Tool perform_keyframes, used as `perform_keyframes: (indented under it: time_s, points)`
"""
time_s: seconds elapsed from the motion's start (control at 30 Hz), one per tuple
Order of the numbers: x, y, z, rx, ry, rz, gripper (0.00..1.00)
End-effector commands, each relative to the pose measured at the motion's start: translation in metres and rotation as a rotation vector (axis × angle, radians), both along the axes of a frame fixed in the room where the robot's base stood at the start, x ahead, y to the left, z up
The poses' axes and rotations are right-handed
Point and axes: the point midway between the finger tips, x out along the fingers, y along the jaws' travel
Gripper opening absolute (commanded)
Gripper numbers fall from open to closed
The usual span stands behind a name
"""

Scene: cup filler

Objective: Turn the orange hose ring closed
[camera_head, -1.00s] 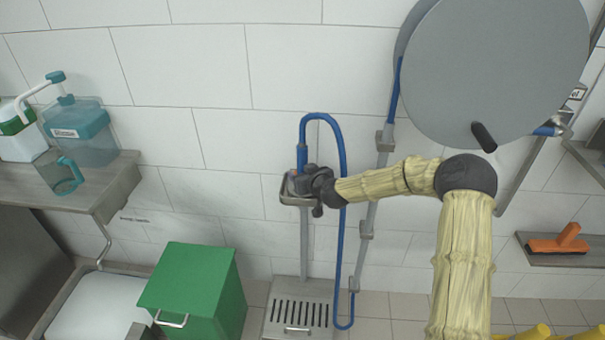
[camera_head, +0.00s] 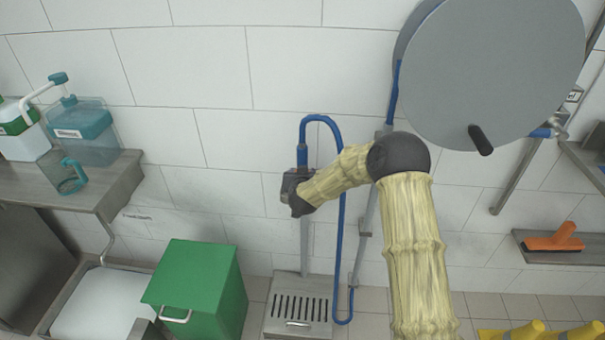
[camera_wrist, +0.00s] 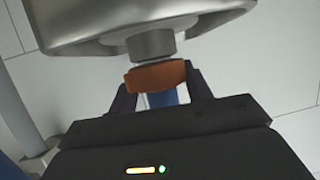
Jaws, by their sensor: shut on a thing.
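The orange hose ring (camera_wrist: 156,76) sits between my gripper's two dark fingers (camera_wrist: 160,97) in the wrist view, and the fingers are shut on it. A grey metal fitting (camera_wrist: 151,45) meets the ring above, under a metal tray-like part (camera_wrist: 92,27). A bit of the blue hose (camera_wrist: 164,98) shows below the ring. In the head view my gripper (camera_head: 297,183) is at the top of the metal post by the wall and hides the ring. The blue hose (camera_head: 342,240) rises there, loops over and hangs down to the right.
A metal stand base with a slotted grate (camera_head: 298,308) is below my gripper. A green bin (camera_head: 203,283) stands left of it. A big grey hose reel disc (camera_head: 490,70) hangs at upper right. A steel counter (camera_head: 105,190) with a teal jug (camera_head: 67,178) is at left.

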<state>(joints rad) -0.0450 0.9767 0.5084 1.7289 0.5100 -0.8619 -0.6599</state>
Motion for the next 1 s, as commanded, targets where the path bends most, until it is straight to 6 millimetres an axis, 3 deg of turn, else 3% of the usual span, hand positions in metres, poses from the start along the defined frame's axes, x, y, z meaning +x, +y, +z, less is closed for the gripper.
perform_keyframes:
  time_s: [0.77,0.8,0.9,1.0]
  points:
    - [-0.0005,0.0012,-0.0003,0.002,0.002,0.002,0.26]
    - [-0.0005,0.0012,-0.0003,0.002,0.002,0.002,0.53]
    - [-0.0006,0.0011,-0.0003,0.002,0.002,0.002,0.71]
    - [-0.0004,0.0008,-0.0004,0.001,0.002,0.003,0.71]
